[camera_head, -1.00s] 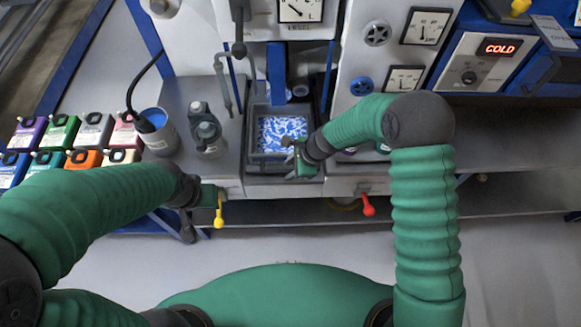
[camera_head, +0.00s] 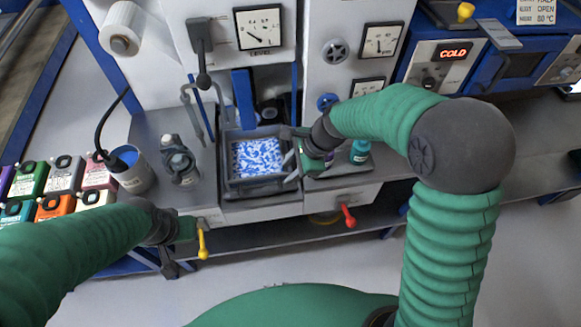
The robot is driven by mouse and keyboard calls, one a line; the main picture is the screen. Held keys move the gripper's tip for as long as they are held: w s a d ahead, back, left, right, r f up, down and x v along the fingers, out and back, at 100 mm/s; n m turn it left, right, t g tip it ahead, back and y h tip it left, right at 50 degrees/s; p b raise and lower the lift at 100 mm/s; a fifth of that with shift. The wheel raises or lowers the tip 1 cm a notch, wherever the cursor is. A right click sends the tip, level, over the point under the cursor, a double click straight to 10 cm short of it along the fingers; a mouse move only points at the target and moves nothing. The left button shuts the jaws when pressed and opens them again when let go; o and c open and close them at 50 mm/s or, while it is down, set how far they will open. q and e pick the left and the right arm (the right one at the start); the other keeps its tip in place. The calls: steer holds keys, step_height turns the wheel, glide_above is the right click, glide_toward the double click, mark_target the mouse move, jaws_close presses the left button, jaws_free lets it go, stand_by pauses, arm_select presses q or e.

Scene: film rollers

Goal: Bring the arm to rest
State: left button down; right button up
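My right arm (camera_head: 445,220) is green and ribbed with dark joints. It rises at the right and bends to the left over the grey counter. My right gripper (camera_head: 291,155) is at the right rim of a grey tray (camera_head: 228,170) with blue-and-white mottled contents. Its dark fingers are spread apart, with nothing seen between them. Whether it touches the tray rim is unclear. My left arm (camera_head: 70,255) comes in from the left. My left gripper (camera_head: 178,245) is low in front of the counter, near the yellow-handled lever (camera_head: 202,245). Its finger opening is hard to make out.
A red-handled lever (camera_head: 348,216) hangs from the counter front. A teal bottle (camera_head: 360,152) stands right of my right gripper. A grey pot (camera_head: 134,173), a clear-and-grey bottle (camera_head: 178,160) and several coloured canisters (camera_head: 60,178) stand left. Gauges and panels rise behind. The floor in front is open.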

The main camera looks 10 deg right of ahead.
stand_by(0.3)
steer(key=s+d+n+h, duration=0.4)
steer(key=s+d+n, duration=0.7)
steer(key=s+n, duration=0.3)
steer(key=n, duration=0.3)
steer(key=shift+d+t+h, duration=0.3)
steer(key=shift+d, duration=0.1)
steer(key=shift+s, duration=0.1)
stand_by(0.7)
